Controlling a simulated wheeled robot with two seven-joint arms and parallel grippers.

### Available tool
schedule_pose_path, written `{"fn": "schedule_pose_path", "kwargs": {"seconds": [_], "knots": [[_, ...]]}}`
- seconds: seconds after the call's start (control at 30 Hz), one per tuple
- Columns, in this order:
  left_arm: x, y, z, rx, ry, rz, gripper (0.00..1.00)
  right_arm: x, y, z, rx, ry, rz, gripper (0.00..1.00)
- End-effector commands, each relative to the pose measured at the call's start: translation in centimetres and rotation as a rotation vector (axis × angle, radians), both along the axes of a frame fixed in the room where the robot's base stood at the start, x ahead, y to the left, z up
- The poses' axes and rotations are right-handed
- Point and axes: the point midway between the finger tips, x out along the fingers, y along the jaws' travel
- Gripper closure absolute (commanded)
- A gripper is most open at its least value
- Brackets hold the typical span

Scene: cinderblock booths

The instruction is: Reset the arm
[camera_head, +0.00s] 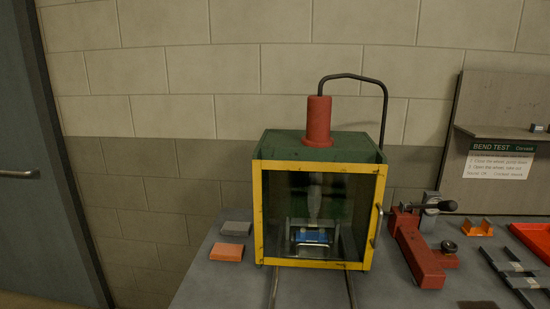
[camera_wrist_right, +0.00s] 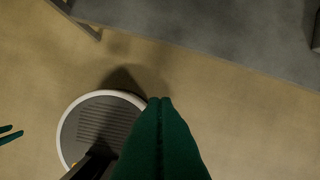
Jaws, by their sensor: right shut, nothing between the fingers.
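My right gripper (camera_wrist_right: 160,102) shows in the right wrist view as two green fingers pressed together, with nothing between them. It hangs over the tan floor, in front of the edge of a grey surface. Two thin green prongs at the left edge of that view look like the fingers of my left gripper (camera_wrist_right: 10,133), with a gap between them. Neither arm shows in the head view.
The grey bench (camera_head: 194,276) carries a yellow-framed box (camera_head: 257,215) with a clear front, a blue item (camera_head: 312,237) inside, a red clamp-like tool (camera_head: 418,250), and grey and orange blocks (camera_head: 226,253). A grey door (camera_head: 35,120) stands at left.

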Motion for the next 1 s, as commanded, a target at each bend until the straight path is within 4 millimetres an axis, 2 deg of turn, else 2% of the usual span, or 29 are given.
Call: {"fn": "schedule_pose_path", "kwargs": {"seconds": [0.03, 0.17, 0.2, 0.3, 0.4, 0.5, 0.6, 0.7, 0.8, 1.0], "knots": [[0.0, 0.0, -1.0, 0.001, 0.0, 0.0, 0.67, -0.5, 0.0, -3.7, -0.002, 0.019, 0.002, 1.0], [0.0, 0.1, -2.6, 0.001, 0.0, 0.0, 0.67, -2.7, -0.3, -12.5, -0.005, 0.052, 0.008, 1.0], [0.0, 0.1, -3.1, 0.001, 0.0, 0.0, 0.67, -3.6, -0.5, -15.1, -0.007, 0.061, 0.01, 1.0], [0.0, 0.1, -4.3, 0.001, 0.0, 0.0, 0.67, -6.7, -0.9, -21.1, -0.011, 0.087, 0.015, 1.0], [0.0, 0.1, -5.3, 0.001, 0.0, 0.0, 0.67, -10.3, -1.6, -26.1, -0.014, 0.111, 0.021, 1.0], [0.0, 0.1, -6.2, 0.001, 0.0, 0.0, 0.67, -13.7, -2.2, -29.7, -0.016, 0.129, 0.026, 1.0], [0.0, 0.1, -6.7, 0.001, 0.0, 0.0, 0.67, -16.6, -2.8, -31.8, -0.019, 0.143, 0.03, 1.0], [0.0, 0.1, -7.0, 0.002, 0.0, 0.0, 0.67, -18.3, -3.1, -32.8, -0.02, 0.15, 0.032, 1.0], [0.0, 0.1, -7.1, 0.002, 0.0, 0.0, 0.67, -19.1, -3.3, -33.2, -0.021, 0.152, 0.034, 1.0], [0.0, 0.1, -7.1, 0.002, 0.0, 0.0, 0.67, -19.1, -3.3, -33.2, -0.021, 0.152, 0.034, 1.0]]}}
